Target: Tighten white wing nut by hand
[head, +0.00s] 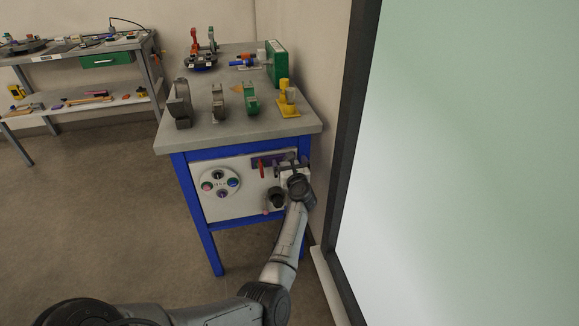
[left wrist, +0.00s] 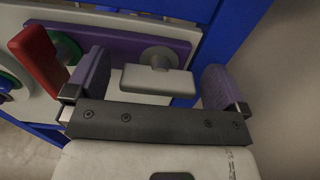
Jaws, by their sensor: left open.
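The white wing nut (left wrist: 158,80) is a pale bar on a short round hub, mounted on a purple plate (left wrist: 118,44) on the cart's front panel. My left gripper (left wrist: 155,82) is open. Its two fingers stand apart, one on each side of the wing nut, with a visible gap to each end of the bar. In the head view my left gripper (head: 291,164) is at the upper right of the front panel, and the wing nut cannot be made out there. My right gripper is not in view.
A red lever (left wrist: 38,52) on a green base sits left of the left finger. The cart (head: 240,135) has a blue frame, with clamps and a yellow fixture (head: 288,105) on top. A round knob plate (head: 219,184) is on the panel's left. A wall is close on the right.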

